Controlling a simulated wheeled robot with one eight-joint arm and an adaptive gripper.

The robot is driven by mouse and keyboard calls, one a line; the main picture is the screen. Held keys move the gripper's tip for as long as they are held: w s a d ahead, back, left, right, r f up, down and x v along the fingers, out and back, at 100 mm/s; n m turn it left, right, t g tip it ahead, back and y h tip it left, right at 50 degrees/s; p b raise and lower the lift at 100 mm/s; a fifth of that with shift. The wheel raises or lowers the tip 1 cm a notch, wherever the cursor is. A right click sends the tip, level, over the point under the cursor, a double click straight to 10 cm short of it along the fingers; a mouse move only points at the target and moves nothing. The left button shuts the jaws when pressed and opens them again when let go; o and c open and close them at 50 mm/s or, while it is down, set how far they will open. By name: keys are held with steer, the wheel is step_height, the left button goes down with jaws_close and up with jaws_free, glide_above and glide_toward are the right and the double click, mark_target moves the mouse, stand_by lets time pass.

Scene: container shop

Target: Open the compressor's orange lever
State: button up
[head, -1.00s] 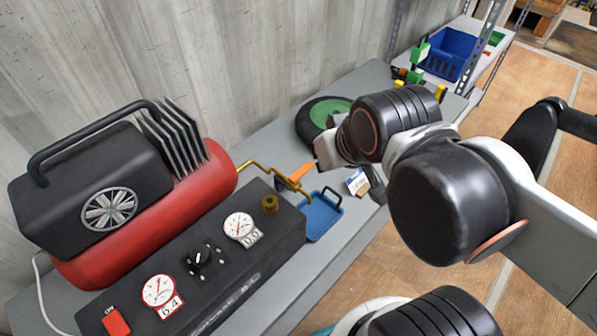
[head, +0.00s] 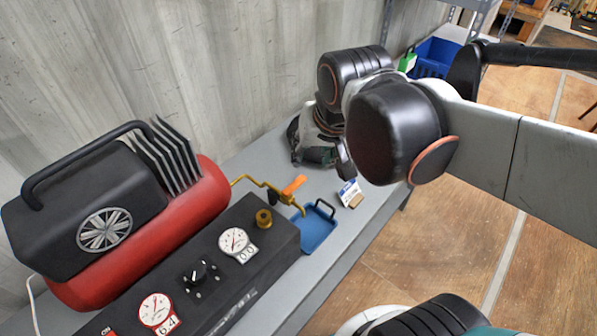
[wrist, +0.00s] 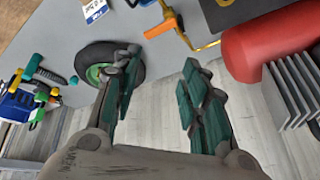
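The compressor has a red tank (head: 205,200) and a black front panel (head: 215,270) with gauges. A bent yellow pipe (head: 250,181) runs from the tank, and the orange lever (head: 294,185) sits on it, over the bench. In the wrist view, the lever (wrist: 160,29) is at the top, beyond the gap between my fingers, with the red tank (wrist: 268,45) to the right. My gripper (wrist: 160,78) is open and empty, with its two fingers wide apart. It does not touch the lever. In the head view, my arm partly hides the gripper, which is behind and right of the lever.
A blue tray (head: 318,232) and a small white-and-blue box (head: 349,192) lie on the grey bench near the lever. A wheel with a green hub (wrist: 97,73) lies near my left finger. A blue crate (head: 432,58) stands farther back. A grey wall (head: 180,70) bounds the bench.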

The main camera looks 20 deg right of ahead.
steer(key=w+d+f+m+g+p, duration=0.1)
steer(key=w+f+m+g+p, duration=0.15)
steer(key=w+m, duration=0.35)
steer(key=m+g+p, duration=0.1)
steer(key=m+g, duration=0.2)
glide_toward(299, 179)
steer(key=f+b, duration=0.2)
steer(key=f, duration=0.2)
steer(key=f+b, duration=0.1)
steer(key=f, duration=0.3)
steer(key=shift+s+b, duration=0.25)
steer(key=shift+b, duration=0.1)
jaws_close()
